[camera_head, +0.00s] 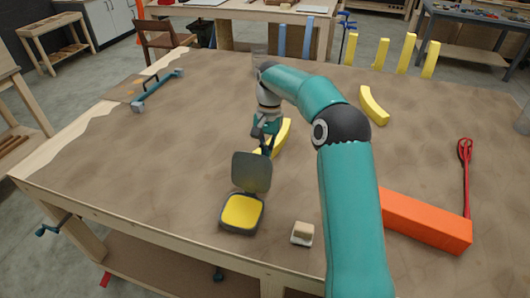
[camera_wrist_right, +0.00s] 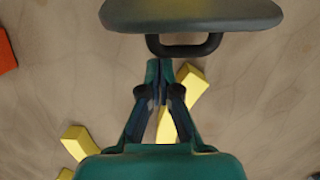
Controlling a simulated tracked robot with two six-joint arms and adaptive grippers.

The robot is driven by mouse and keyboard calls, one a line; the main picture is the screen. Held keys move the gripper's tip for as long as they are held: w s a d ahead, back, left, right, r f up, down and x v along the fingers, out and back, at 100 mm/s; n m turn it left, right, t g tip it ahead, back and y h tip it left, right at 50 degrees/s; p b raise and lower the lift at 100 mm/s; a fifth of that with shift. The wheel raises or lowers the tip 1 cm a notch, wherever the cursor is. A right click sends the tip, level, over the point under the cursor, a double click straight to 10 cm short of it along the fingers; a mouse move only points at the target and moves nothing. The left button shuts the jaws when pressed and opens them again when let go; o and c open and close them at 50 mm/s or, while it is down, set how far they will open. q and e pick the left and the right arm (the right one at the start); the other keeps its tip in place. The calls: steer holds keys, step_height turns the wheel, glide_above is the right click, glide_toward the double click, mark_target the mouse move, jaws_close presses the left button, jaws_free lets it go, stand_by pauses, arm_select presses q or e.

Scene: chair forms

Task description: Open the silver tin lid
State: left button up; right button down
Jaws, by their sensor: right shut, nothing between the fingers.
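The grey tin (camera_head: 243,228) sits near the table's front edge, with a flat yellow filling in its base. Its lid (camera_head: 251,171) stands raised at the back edge of the base, so the tin is open. In the right wrist view the lid (camera_wrist_right: 190,14) hangs across the top with its dark loop handle (camera_wrist_right: 186,48) below it. My right gripper (camera_wrist_right: 160,75) is shut and empty, its tips just under the handle; I cannot tell whether they touch. In the head view my right gripper (camera_head: 266,142) is behind the lid. My left gripper is not in view.
A curved yellow piece (camera_head: 285,134) lies under my right gripper; another (camera_head: 373,106) lies farther right. A small pale block (camera_head: 302,233) is right of the tin. An orange beam (camera_head: 430,222) and red tool (camera_head: 465,165) lie at right. The table's left side is mostly clear.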

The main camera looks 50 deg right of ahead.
steer(key=shift+a, duration=0.15)
steer(key=a+h+b, duration=0.1)
steer(key=b, duration=0.1)
steer(key=s+r+t+h+b, duration=0.1)
steer(key=b, duration=0.1)
steer(key=shift+a+r, duration=0.3)
steer(key=shift+a, duration=0.05)
steer(key=shift+d+r, duration=0.1)
stand_by(0.3)
